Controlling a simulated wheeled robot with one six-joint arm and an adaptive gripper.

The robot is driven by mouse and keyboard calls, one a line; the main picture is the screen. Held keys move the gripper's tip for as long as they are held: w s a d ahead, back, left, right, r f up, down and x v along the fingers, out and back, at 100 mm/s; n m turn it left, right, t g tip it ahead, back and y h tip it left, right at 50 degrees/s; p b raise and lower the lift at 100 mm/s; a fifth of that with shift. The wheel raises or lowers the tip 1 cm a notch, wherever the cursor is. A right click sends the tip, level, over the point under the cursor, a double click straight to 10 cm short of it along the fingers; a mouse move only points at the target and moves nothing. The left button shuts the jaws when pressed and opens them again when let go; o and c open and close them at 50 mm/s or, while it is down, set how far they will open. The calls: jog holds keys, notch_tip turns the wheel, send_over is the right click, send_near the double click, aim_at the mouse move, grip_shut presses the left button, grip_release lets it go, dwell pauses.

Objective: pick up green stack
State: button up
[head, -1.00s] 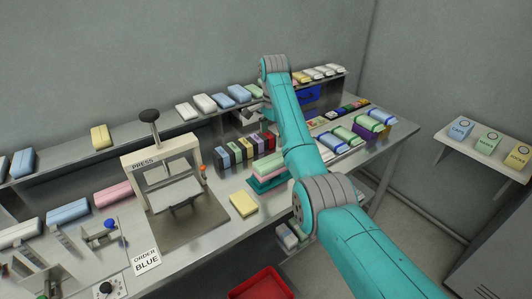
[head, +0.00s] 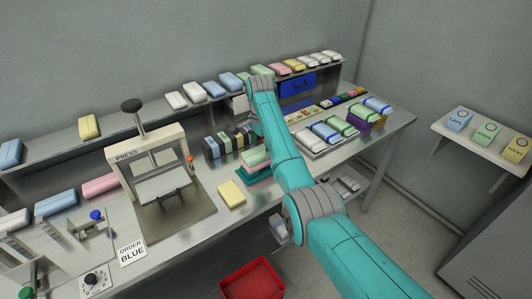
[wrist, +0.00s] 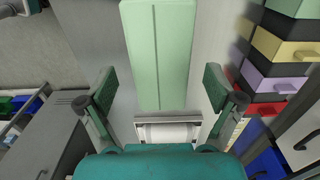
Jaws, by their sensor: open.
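A pale green stack (wrist: 158,50) with a seam down its middle fills the upper centre of the wrist view. My gripper (wrist: 159,82) is open and empty, with one finger on each side of the stack's near end in the picture. Gaps show between the fingers and the stack. I cannot tell whether the fingertips reach its depth. In the head view my arm's end is at the raised back shelf (head: 50,152), and my wrist hides the fingers. A pale green stack (head: 262,72) shows on that shelf just behind my arm; I cannot tell if it is the same one.
A press (head: 165,185) stands on the bench to the left. A yellow stack (head: 232,194) and a row of coloured boxes (head: 212,147) lie near my arm. Blue and green stacks fill a tray (head: 318,152) to the right. A red bin (head: 252,278) stands below the bench.

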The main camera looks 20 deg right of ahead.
aim_at(260, 151)
jog(key=shift+a+f, duration=0.15)
jog(key=shift+f, duration=0.45)
jog(key=shift+c, duration=0.3)
jog(key=c, duration=1)
notch_tip(260, 151, up, 10)
